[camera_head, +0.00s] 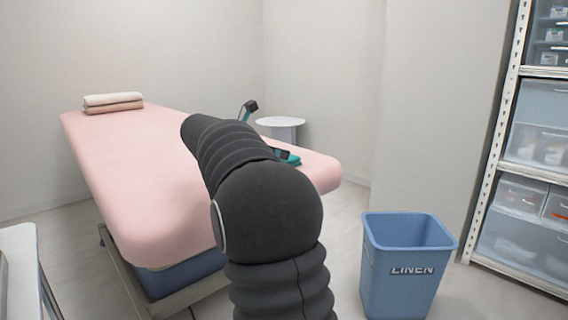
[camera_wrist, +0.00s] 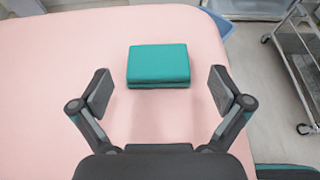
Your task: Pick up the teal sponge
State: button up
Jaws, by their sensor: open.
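The teal sponge (camera_wrist: 158,64) lies flat on the pink treatment bed (camera_wrist: 45,70) in the wrist view. It is a rectangular block with a darker line along its front side. My gripper (camera_wrist: 158,92) is open, with one finger pad to the left of the sponge and one to the right. The sponge is just ahead of the pads in the picture, and no contact shows. In the head view, only a teal bit of the sponge (camera_head: 292,159) shows past my arm, near the end of the bed (camera_head: 120,185). My arm hides most of the gripper there.
Folded towels (camera_head: 113,103) lie at the far left of the bed. A small round white table (camera_head: 281,122) stands behind it. A blue linen bin (camera_head: 405,265) stands on the floor right of the bed. A shelf with clear drawers (camera_head: 520,190) is at the right.

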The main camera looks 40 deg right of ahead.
jog(key=shift+f+b+x, duration=0.2)
jog(key=shift+b+x, duration=0.5)
jog(key=shift+x, duration=2.1)
jog(key=shift+w+d, duration=0.15)
jog(key=shift+d, duration=0.05)
jog(key=c, duration=0.9)
